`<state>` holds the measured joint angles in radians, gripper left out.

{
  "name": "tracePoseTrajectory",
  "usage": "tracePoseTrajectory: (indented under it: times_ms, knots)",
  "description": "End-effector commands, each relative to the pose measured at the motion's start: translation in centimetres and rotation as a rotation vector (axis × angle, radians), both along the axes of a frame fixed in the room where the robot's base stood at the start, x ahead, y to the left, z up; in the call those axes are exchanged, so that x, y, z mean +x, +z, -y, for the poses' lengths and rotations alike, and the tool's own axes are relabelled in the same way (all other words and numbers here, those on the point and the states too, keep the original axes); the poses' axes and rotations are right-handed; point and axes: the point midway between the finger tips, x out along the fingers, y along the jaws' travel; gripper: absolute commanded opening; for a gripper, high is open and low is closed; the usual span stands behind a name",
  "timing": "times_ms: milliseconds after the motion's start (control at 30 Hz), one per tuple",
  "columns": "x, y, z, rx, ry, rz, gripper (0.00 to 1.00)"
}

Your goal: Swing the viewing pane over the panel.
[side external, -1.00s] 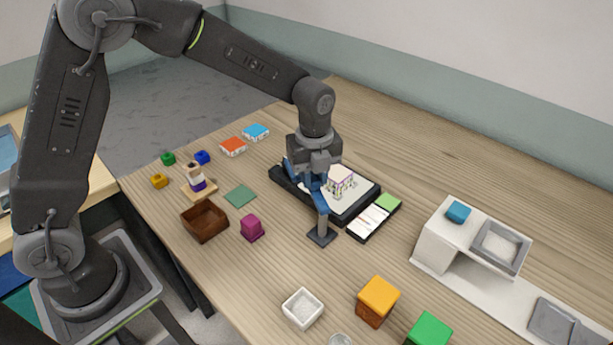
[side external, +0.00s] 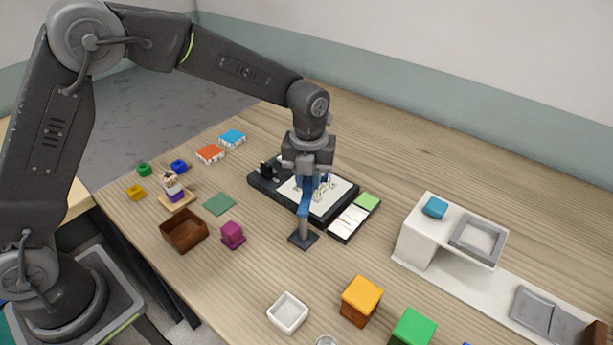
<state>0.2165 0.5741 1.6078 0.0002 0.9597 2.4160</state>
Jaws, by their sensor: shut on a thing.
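The panel (side external: 340,192) is a dark tray with a white face carrying a small coloured drawing or rods, lying mid-table. A blue swing arm (side external: 304,207) stands on a grey post with a square dark foot (side external: 303,240) at the panel's near edge. The arm reaches from the post toward the panel. My gripper (side external: 307,178) points down above the panel's middle and is shut on the blue piece at the arm's far end. The pane itself is mostly hidden behind my gripper; I cannot tell its outline.
A white and green card (side external: 350,220) lies against the panel's right side. A small black block (side external: 266,168) stands at its left end. A white stand (side external: 428,235) is to the right. A brown box (side external: 184,231) and magenta block (side external: 232,235) are to the left.

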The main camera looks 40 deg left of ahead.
Motion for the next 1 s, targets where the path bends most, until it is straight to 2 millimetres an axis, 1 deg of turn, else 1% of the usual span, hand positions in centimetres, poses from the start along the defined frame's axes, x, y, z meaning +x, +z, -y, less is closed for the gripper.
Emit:
tracePoseTrajectory:
  times_ms: [367,400,633,667,867,1000]
  knots:
    - [0.03,0.15,0.11,-0.001,-0.004,0.002,0.0]
    - [0.03,0.15,0.11,-0.001,-0.004,0.002,0.25]
    - [0.02,0.08,0.07,-0.001,-0.003,0.0,0.47]
    - [0.01,0.07,0.06,-0.001,-0.003,0.0,0.49]
    - [0.0,0.05,0.04,-0.001,-0.003,0.0,0.49]
    - [0.06,0.75,0.05,-0.001,-0.003,0.003,0.49]
